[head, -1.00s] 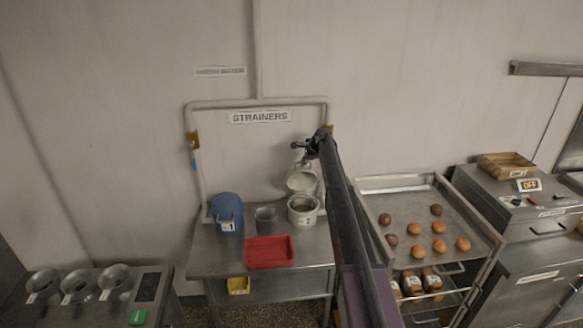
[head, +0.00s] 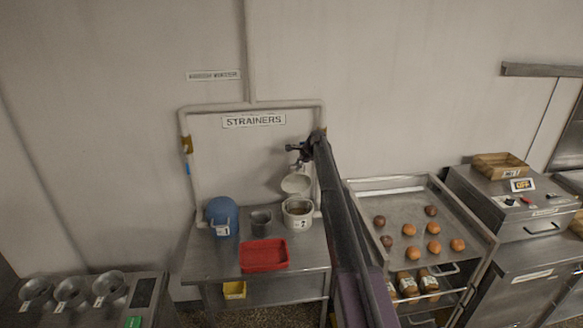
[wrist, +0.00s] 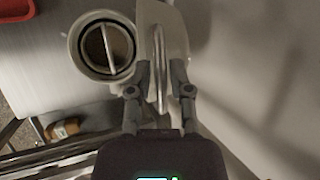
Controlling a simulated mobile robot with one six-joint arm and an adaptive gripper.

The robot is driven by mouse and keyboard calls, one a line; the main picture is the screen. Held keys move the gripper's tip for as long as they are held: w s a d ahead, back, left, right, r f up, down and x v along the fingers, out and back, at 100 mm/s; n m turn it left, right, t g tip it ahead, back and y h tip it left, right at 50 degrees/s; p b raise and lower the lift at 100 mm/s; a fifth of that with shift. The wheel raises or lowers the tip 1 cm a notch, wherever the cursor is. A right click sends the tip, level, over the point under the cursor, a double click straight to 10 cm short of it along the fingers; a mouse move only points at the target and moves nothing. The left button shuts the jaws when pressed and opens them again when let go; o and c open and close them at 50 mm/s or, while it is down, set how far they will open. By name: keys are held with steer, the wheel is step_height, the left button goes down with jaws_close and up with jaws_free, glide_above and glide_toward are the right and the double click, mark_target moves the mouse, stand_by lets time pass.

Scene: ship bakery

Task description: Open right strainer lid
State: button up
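The right strainer (head: 299,221) is a round white pot on the steel table under the STRAINERS sign. Its white lid (head: 296,184) stands tilted up at the back, so the mouth is uncovered. In the wrist view, the pot (wrist: 75,45) shows a dark inside with a bar across it, and the lid (wrist: 176,35) is seen with its handle (wrist: 160,95). My gripper (head: 300,150) is just above the raised lid. In the wrist view, my gripper's fingers (wrist: 161,72) are apart, one on each side of the handle, with visible gaps. The left strainer (head: 223,212) is blue and covered.
A grey metal cup (head: 261,219) stands between the strainers. A red tray (head: 264,256) lies at the table's front. A rack with a tray of buns (head: 400,205) stands to the right, beyond my arm. A pipe frames the wall behind.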

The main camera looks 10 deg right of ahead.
mark_target(307, 174)
steer(key=shift+d+f, duration=0.1)
steer(key=shift+d, duration=0.2)
jaws_close()
steer(key=shift+m+t, duration=0.5)
steer(key=shift+t, duration=0.1)
steer(key=d, duration=0.2)
steer(key=s+d+f+b, duration=0.1)
steer(key=d, duration=0.1)
steer(key=d+b, duration=0.1)
steer(key=d, duration=0.1)
steer(key=shift+s+f, duration=0.25)
steer(key=shift+s, duration=0.1)
steer(key=s+a+f+n+g+h+b, duration=0.1)
steer(key=s+a+f+n+b, duration=0.3)
steer(key=s, duration=1.5)
steer(key=s+a+f+n+g+h+b, duration=0.1)
steer(key=s+a+f+n+g+b, duration=0.2)
steer(key=s, duration=1.7)
steer(key=s+a+f+n+g+h+b, duration=0.1)
steer(key=s+a+f+n+b, duration=0.5)
steer(key=s, duration=1.3)
steer(key=a+f+n+h, duration=0.1)
steer(key=a+f+n, duration=0.2)
steer(key=a+n, duration=0.3)
steer(key=shift+s+a+f+g, duration=0.15)
steer(key=shift+s+a+g, duration=0.05)
steer(key=shift+a+g, duration=0.25)
steer(key=shift+s, duration=0.1)
